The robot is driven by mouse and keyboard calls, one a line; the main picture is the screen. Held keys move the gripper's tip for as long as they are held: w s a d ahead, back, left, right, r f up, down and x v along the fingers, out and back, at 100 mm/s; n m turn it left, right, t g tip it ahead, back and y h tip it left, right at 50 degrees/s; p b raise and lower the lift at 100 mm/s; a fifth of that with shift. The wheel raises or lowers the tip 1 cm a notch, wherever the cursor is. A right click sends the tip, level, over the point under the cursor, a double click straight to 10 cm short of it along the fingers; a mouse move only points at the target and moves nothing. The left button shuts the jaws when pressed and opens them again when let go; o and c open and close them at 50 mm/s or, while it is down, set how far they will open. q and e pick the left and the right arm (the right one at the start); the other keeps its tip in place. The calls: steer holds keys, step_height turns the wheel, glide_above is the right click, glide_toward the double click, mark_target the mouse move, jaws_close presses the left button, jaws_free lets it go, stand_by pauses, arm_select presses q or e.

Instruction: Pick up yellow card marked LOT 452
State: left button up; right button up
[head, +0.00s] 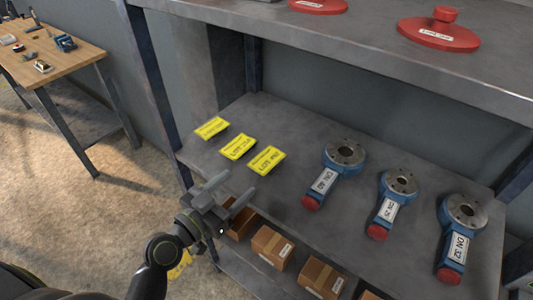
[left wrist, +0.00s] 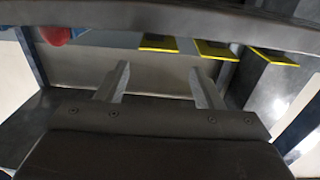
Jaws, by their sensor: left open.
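Three yellow cards lie in a slanting row at the left end of the grey middle shelf (head: 300,209): a left card (head: 211,128), a middle card (head: 238,147) and a right card (head: 266,159). All carry dark LOT print. The right card's number looks like it starts with 4, but the print is too small to read surely. My left gripper (head: 236,187) is open and empty at the shelf's front edge, apart from the cards and nearest the right one. In the left wrist view the cards show above the open fingers (left wrist: 159,70).
Cardboard boxes (head: 272,246) sit on the shelf below. An upper shelf (head: 360,48) with red flanges overhangs the back. A grey post (head: 155,75) stands left; a workbench (head: 60,60) is beyond.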

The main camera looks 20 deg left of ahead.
mark_target(267, 159)
arm_select(q)
steer(key=p+x, duration=0.2)
steer(key=x, duration=0.5)
steer(key=p+x, duration=0.2)
steer(key=x, duration=0.2)
steer(key=shift+w+d+f, duration=0.15)
steer(key=shift+w, duration=0.05)
steer(key=shift+w+d+f, duration=0.1)
steer(key=shift+w, duration=0.2)
steer(key=c, duration=0.9)
